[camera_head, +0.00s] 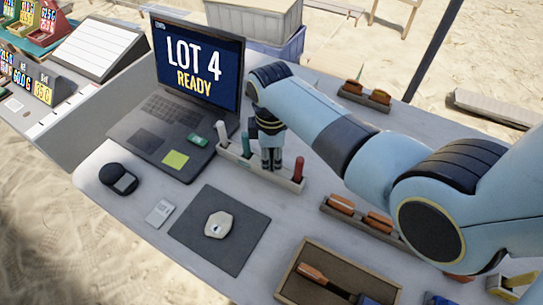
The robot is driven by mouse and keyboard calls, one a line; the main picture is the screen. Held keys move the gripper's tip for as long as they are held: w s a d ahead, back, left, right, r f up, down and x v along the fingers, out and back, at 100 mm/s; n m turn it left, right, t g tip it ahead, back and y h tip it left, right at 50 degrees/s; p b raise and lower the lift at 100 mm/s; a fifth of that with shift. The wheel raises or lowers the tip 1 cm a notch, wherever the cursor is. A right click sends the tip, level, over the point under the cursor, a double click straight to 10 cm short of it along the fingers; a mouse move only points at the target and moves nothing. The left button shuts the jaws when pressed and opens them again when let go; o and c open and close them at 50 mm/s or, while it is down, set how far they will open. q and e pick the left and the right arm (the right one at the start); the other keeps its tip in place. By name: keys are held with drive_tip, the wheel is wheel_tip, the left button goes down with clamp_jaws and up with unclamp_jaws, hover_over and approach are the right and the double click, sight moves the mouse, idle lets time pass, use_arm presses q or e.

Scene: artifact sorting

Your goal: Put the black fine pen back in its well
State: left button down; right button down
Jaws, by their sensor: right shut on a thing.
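The pen rack (287,182) is a pale, narrow holder just right of the laptop. My right gripper (271,163) points down at the rack, between the white and red pens, and is shut on the black fine pen. The dark fingers hide nearly all of that pen, and I cannot tell how deep it sits in its well. My left gripper is not in view.
A laptop (160,109) reads "LOT 4 READY". A grey mat (245,252) with a pale artifact (218,225) lies in front. An open box (290,291) with a brush and a rack of orange-brown pieces (342,203) stand right. A black round device (118,179) sits left.

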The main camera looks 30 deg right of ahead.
drive_tip(key=c, duration=1.3)
unclamp_jaws()
drive_tip(key=shift+f, duration=0.1)
wheel_tip(320, 180, up, 12)
drive_tip(key=shift+r+p, duration=0.15)
drive_tip(key=shift+p, duration=0.6)
